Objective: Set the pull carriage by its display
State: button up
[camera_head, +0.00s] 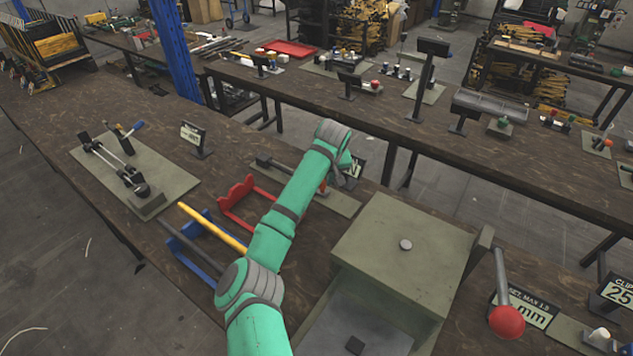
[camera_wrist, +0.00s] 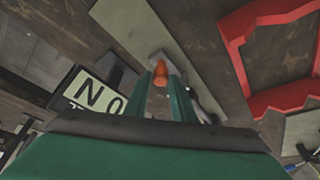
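My gripper (camera_wrist: 163,84) is open in the wrist view, its two green fingers on either side of an orange handle (camera_wrist: 158,70). I cannot tell whether they touch it. The handle stands by a grey-green plate (camera_wrist: 120,20); its orange tip also shows under my arm in the head view (camera_head: 323,187). A display (camera_wrist: 92,97) beside it reads "N 0", the rest cut off; in the head view it is mostly hidden behind my arm (camera_head: 353,171). A second fixture with two rails (camera_head: 115,155) and its own display (camera_head: 193,137) stands at left. Which is the pull carriage is unclear.
A red bracket (camera_head: 243,200) and a blue bracket (camera_head: 195,245) with a yellow bar (camera_head: 213,229) lie left of my arm. A large grey-green box (camera_head: 405,250) stands at right. A red-knobbed lever (camera_head: 507,320) is farther right. The bench left of the brackets is partly clear.

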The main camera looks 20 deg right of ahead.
jog(key=shift+o, duration=1.2)
jog(key=shift+s+d, duration=0.2)
jog(key=shift+d, duration=0.1)
jog(key=shift+a, duration=0.1)
jog(key=shift+a+r, duration=0.1)
jog(key=d+v, duration=0.1)
jog(key=v, duration=0.9)
jog(key=shift+s+a+r, duration=0.2)
jog(key=shift+a+r, duration=0.05)
jog(key=shift+r, duration=0.05)
